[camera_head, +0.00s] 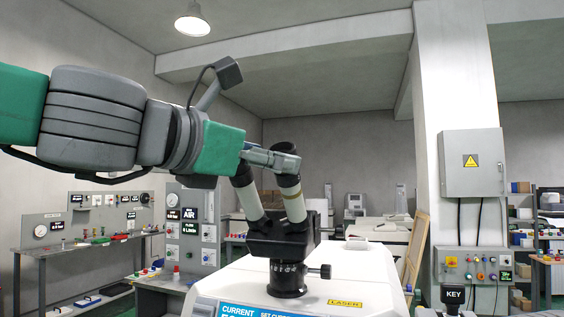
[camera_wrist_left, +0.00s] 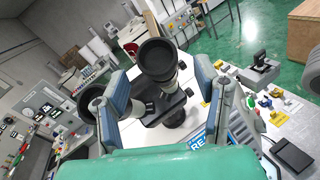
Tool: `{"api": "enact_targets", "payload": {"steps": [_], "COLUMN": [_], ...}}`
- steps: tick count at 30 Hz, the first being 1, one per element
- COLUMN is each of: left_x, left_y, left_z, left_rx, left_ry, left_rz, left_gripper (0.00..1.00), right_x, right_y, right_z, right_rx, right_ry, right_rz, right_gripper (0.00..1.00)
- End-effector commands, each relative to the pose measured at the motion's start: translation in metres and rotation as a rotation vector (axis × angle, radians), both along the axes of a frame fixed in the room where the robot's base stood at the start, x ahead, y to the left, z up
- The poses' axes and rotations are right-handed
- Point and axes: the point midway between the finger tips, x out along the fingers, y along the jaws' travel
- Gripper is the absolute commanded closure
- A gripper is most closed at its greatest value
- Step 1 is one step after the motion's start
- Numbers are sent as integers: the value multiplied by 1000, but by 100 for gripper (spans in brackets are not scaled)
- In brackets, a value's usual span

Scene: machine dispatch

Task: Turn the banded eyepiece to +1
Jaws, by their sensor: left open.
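A black binocular head (camera_head: 282,236) stands on a white machine housing and carries two pale tubes with dark eyepieces. The right tube has a thin yellowish band (camera_head: 291,192), and its dark eyepiece (camera_head: 287,150) is at my left gripper (camera_head: 284,161). In the left wrist view this eyepiece (camera_wrist_left: 157,58) sits between the two open fingers of my left gripper (camera_wrist_left: 161,75), with gaps on both sides. The other eyepiece (camera_wrist_left: 88,98) is partly hidden behind the left finger there. Eyepiece markings are too small to read. My right gripper is out of view.
A dark ring with white marks (camera_head: 287,274) and a side knob (camera_head: 322,271) are below the binocular head. The white housing (camera_head: 350,262) bears a yellow LASER label (camera_head: 345,303). A control box (camera_wrist_left: 258,72) and small coloured parts lie to the right in the left wrist view.

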Motion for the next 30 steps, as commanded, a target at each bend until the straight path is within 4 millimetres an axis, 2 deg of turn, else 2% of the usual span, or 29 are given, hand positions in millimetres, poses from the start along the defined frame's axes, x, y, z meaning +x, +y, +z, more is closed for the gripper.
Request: {"api": "enact_targets", "payload": {"steps": [6, 12, 30], "left_x": [-36, -56, -61], "left_y": [31, 49, 53], "left_z": [3, 2, 2], "left_rx": [-1, 0, 1], "left_ry": [-1, 2, 4], "left_rz": [1, 1, 0], "left_gripper": [44, 44, 44], "right_x": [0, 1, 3], "right_y": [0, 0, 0], "right_z": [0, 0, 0], "right_rx": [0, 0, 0], "right_ry": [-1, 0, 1], "right_rz": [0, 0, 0], "right_gripper": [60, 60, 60]}}
